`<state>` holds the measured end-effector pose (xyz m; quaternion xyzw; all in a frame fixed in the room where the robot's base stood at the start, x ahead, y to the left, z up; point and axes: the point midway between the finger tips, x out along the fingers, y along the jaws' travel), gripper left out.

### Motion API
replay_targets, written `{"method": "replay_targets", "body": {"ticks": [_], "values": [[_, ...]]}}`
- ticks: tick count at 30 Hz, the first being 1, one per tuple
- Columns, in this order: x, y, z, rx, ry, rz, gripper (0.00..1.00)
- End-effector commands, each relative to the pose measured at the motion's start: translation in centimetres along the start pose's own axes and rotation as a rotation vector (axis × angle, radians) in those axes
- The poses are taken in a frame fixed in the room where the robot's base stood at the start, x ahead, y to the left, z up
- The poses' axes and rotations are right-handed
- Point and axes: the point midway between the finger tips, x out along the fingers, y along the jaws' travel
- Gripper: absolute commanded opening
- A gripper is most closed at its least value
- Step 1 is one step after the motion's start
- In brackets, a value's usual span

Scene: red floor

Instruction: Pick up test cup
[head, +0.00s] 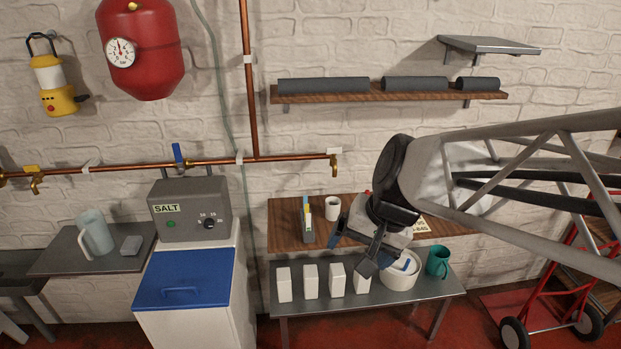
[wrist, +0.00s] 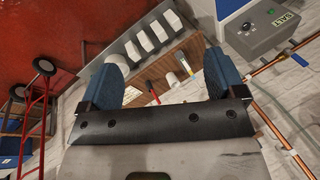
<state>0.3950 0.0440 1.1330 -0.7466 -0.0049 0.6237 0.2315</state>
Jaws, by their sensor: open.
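A small white cup (head: 332,207) stands upright on the wooden shelf in the head view. My gripper (head: 350,254) is open and points down in front of the shelves, apart from both cups. In the wrist view my gripper (wrist: 162,76) shows two blue fingers spread wide with nothing held. A small white object, probably the white cup (wrist: 172,81), shows between them farther off. My arm hides part of the wooden shelf.
Several white cartons (head: 310,281) stand in a row on the metal shelf (head: 300,308), with a white tub (head: 402,272) beside them. A holder with yellow and blue items (head: 307,222) is left of the white cup. A blue-lidded salt unit (head: 185,278) stands at left.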

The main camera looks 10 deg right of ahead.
Motion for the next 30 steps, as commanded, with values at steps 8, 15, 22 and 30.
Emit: {"method": "replay_targets", "body": {"ticks": [8,15,22,30], "values": [[3.5,-4.4,-6.4,0.323,-0.048,-0.231,0.89],[6.7,-7.0,-12.6,0.618,-0.081,-0.413,0.89],[10.2,-8.1,-19.0,0.916,-0.108,-0.573,0.89],[15.2,-7.5,-26.4,1.276,-0.129,-0.743,0.89]]}}
